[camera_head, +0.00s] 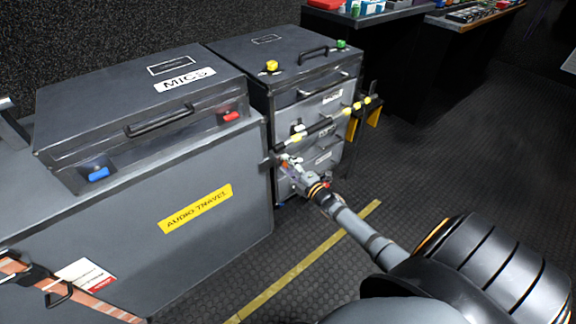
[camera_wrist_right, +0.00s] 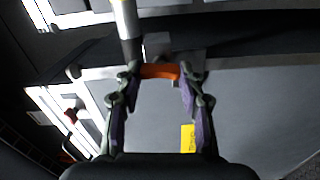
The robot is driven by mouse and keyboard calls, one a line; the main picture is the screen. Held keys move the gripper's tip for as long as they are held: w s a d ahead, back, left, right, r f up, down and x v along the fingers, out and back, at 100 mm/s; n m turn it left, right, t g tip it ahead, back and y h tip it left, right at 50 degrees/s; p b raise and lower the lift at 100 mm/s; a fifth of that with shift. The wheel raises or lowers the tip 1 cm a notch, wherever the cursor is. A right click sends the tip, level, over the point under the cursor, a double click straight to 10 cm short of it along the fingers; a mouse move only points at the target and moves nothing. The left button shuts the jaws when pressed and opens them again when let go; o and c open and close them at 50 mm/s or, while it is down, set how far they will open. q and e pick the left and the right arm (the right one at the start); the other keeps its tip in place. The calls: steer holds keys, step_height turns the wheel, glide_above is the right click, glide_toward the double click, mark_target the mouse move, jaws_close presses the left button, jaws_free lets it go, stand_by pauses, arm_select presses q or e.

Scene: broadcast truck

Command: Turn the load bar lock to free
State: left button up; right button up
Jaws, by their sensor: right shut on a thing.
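The load bar (camera_head: 325,129), dark with yellow bands, runs across the front of the drawer case. Its near end sits by the corner of the large grey case, and its pale tube (camera_wrist_right: 127,18) shows at the top of the right wrist view. The orange lock (camera_wrist_right: 160,71) is at the bar's end, between the fingertips. My right gripper (camera_wrist_right: 159,76) is shut on it, with a finger on each side. In the head view my right gripper (camera_head: 287,164) reaches the bar's near end and largely hides the lock.
The large grey case (camera_head: 235,165) carries a lidded MICS case (camera_head: 120,110). The drawer case (camera_head: 284,47) stands beside it. A strap (camera_head: 28,277) crosses the lower left. The ribbed floor (camera_head: 440,150) to the right is clear, with a yellow line (camera_head: 300,267).

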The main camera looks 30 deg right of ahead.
steer(key=shift+f, duration=0.1)
stand_by(0.3)
steer(key=o, duration=1.2)
steer(key=shift+c, duration=0.2)
steer(key=s, duration=1.2)
steer(key=shift+d, duration=0.45)
